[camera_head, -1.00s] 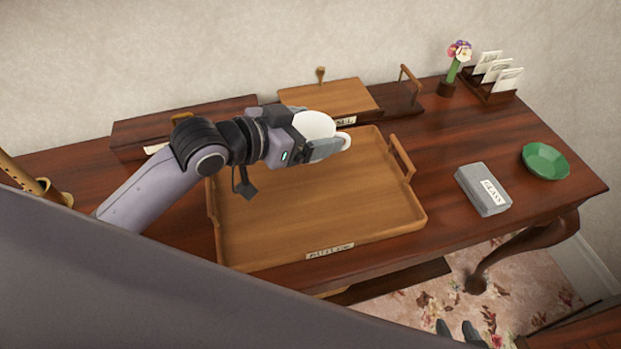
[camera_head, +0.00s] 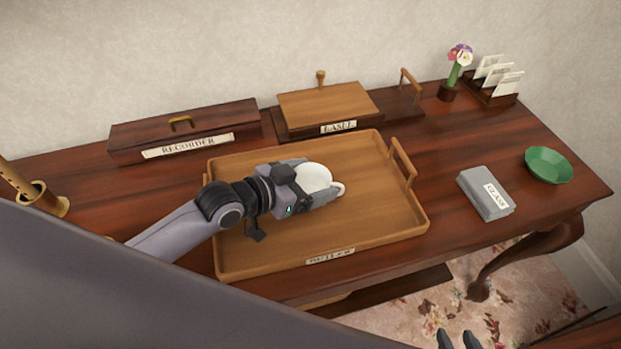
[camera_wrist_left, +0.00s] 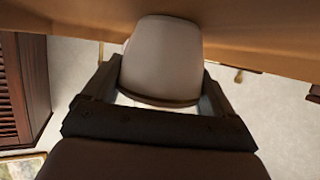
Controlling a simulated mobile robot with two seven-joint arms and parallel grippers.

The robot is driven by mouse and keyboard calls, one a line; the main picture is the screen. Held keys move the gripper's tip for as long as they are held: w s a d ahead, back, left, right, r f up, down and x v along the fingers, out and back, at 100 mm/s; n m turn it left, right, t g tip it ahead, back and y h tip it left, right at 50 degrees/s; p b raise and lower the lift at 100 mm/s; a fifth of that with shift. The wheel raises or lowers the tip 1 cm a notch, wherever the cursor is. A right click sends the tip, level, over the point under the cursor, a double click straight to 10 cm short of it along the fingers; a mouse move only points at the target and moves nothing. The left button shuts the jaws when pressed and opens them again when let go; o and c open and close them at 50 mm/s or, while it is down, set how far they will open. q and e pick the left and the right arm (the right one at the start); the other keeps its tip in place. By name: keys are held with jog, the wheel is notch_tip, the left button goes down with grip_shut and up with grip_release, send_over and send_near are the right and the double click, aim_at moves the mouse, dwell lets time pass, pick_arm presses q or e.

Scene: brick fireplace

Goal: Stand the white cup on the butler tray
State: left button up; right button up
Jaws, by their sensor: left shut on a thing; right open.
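The white cup (camera_head: 316,176) is between the fingers of my left gripper (camera_head: 319,181), over the middle of the butler tray (camera_head: 370,240). Its handle points right. The wrist view also shows the cup (camera_wrist_left: 163,60) between the two fingers, with one end against the brown wooden surface; I cannot tell whether it touches or hovers just above. The tray is wooden with a raised rim, a label on its front and a handle at the right; its left end is partly hidden by my arm. My right gripper (camera_head: 457,340) shows only its fingertips, apart and empty, at the bottom edge.
Behind the tray are a recorder box (camera_head: 185,128) and an easel (camera_head: 330,105). To the right lie a grey glass case (camera_head: 486,194) and a green bowl (camera_head: 548,164). A flower vase (camera_head: 450,90) and a letter rack (camera_head: 492,92) stand at the back right. The tray's right part is clear.

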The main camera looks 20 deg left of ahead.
pick_arm(q)
jog(key=shift+f, duration=0.15)
jog(key=o, duration=0.9)
jog(key=shift+r, duration=0.25)
jog(key=v, duration=1.2)
jog(key=shift+f, duration=0.1)
